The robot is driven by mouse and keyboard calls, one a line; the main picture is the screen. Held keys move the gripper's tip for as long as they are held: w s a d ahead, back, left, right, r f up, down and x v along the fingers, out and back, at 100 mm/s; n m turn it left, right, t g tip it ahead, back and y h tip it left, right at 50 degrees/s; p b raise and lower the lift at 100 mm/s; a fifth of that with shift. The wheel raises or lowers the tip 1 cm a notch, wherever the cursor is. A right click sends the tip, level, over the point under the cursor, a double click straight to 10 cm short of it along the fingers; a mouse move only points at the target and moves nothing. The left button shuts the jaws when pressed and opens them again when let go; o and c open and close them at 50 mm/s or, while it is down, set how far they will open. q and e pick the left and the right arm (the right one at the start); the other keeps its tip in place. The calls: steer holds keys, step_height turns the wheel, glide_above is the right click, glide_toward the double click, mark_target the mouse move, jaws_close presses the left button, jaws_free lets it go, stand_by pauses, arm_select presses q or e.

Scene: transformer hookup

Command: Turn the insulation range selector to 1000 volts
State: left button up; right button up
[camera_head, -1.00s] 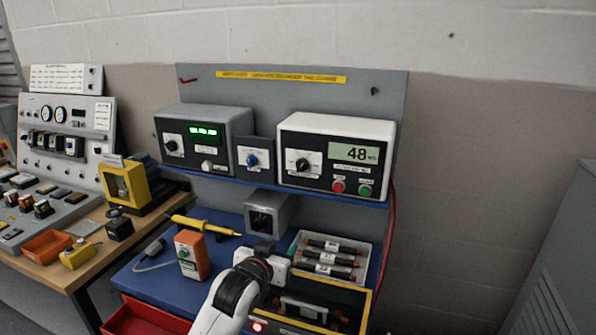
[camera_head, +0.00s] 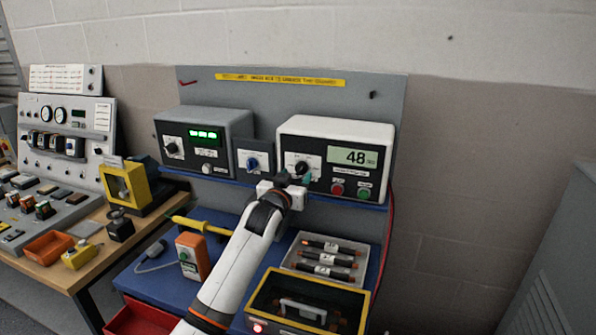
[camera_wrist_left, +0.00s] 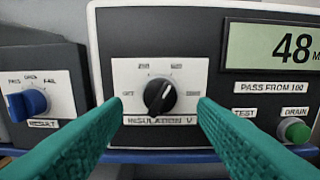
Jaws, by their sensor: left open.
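The insulation range selector is a black round knob (camera_wrist_left: 160,96) on a white plate marked "INSULATION V" (camera_wrist_left: 158,120), with small, blurred position labels around it. Its white pointer mark leans up and to the right. In the head view the knob (camera_head: 302,168) sits on the left of the white-framed tester (camera_head: 335,129), whose display reads 48. My left gripper (camera_head: 291,181) is in front of the tester, just below the knob. In the wrist view its green fingers (camera_wrist_left: 160,112) are open, one on each side of the knob, with nothing between them and no visible contact.
A grey box with a blue knob (camera_wrist_left: 27,103) is left of the tester. Red and green buttons (camera_wrist_left: 297,130) lie to its right. Below are a tray of dark rods (camera_head: 328,258), a yellow-edged bin (camera_head: 268,290) and an orange handset (camera_head: 192,255). A red cable hangs at the right.

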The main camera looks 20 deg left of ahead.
mark_target(301, 169)
arm_select(q)
steer(key=shift+w, duration=1.4)
steer(key=shift+c, duration=0.2)
steer(key=c, duration=0.9)
